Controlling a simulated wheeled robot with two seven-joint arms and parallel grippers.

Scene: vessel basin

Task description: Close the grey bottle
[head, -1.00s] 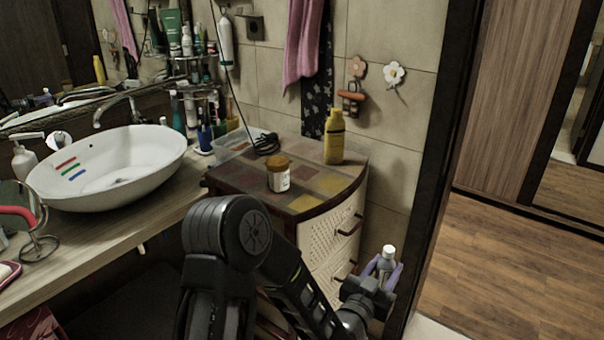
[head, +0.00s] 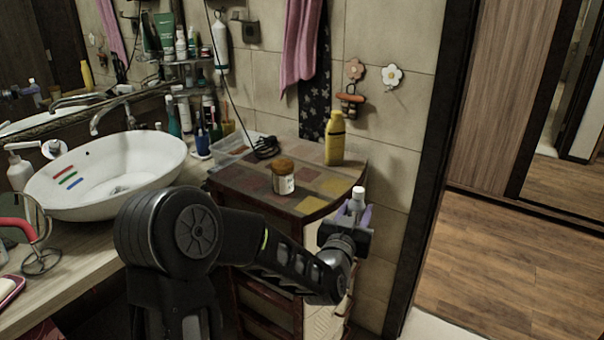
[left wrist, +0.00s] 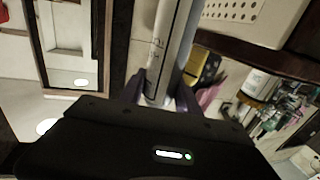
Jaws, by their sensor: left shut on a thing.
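My left gripper (head: 354,214) is shut on the grey bottle (left wrist: 168,48), holding it near the front right corner of the cabinet top. In the head view the bottle's white top (head: 358,192) sticks up between the purple fingers, and the bottle looks about upright. Most of its body is hidden there by the gripper. The left wrist view shows a long grey-white side with small print between the fingers. I cannot tell whether the white top is a cap. My right gripper is not in view.
On the cabinet top (head: 240,180) stand a brown-lidded jar (head: 284,183) and a yellow bottle (head: 335,145). A clear plastic box (head: 228,150) lies at its back left. A white basin (head: 110,170) stands on the counter at left. The wooden floor at right is clear.

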